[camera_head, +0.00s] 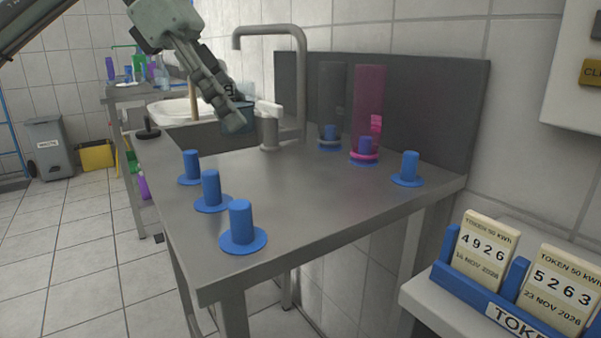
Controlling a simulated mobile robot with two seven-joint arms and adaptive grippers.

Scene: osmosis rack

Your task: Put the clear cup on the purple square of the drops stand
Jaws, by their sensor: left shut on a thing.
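My left gripper (236,108) reaches in from the top left above the sink side of the steel bench. It is shut on a bluish see-through cup-like thing (244,117), partly hidden behind its fingers. I cannot tell for sure that this is the clear cup. No drops stand with a purple square can be made out; small coloured things on the far cart (130,85) are too small to tell. My right gripper is out of view.
Several blue pegs (240,225) stand on the steel bench (290,190). A pink see-through tube (369,95) and a grey one (331,95) stand at the back on pegs. A tap (299,65) rises by the sink. A token rack (470,283) is at lower right.

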